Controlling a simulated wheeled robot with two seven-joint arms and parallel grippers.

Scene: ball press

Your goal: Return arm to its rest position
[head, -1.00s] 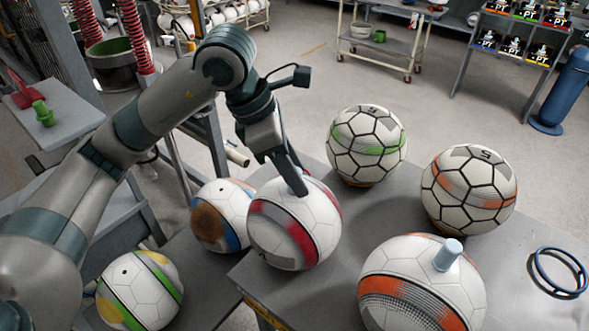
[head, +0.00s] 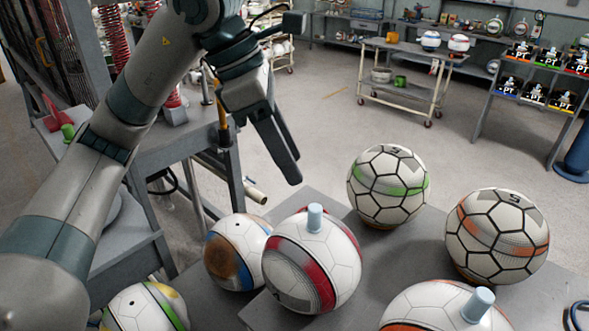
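My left gripper (head: 285,160) is raised in the air above and behind the balls, with its fingers pointing down. It holds nothing that I can see; its fingers look close together, and I cannot tell if a gap remains. Just below it, a white ball with a red band (head: 322,265) sits on the grey table, with a light blue peg (head: 315,217) standing upright on its top. The gripper is apart from both. My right gripper is out of the picture.
A green-banded ball (head: 388,186), an orange-banded ball (head: 497,237) and another ball with a blue peg (head: 480,304) sit on the table to the right. A blue-and-brown ball (head: 236,252) and a green-yellow ball (head: 146,308) are on the left. A cart (head: 410,80) stands behind.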

